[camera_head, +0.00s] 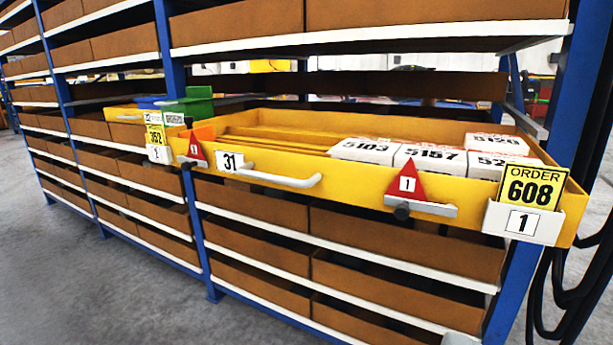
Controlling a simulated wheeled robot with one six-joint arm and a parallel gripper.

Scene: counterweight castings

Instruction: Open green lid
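A green box-like thing (190,107) is at the upper left of the pulled-out yellow drawer, in front of the blue post. It is small here, and I cannot tell whether it is a lid, or whether it is open or shut. A blue piece (152,101) is just left of it. My gripper does not show clearly in the view.
The yellow drawer (350,185) juts out with white handle 31, red markers and several numbered white boxes (363,150). An order 608 card (531,187) is at its right corner. Black hoses (560,290) hang at the right. Grey floor (90,270) is clear at lower left.

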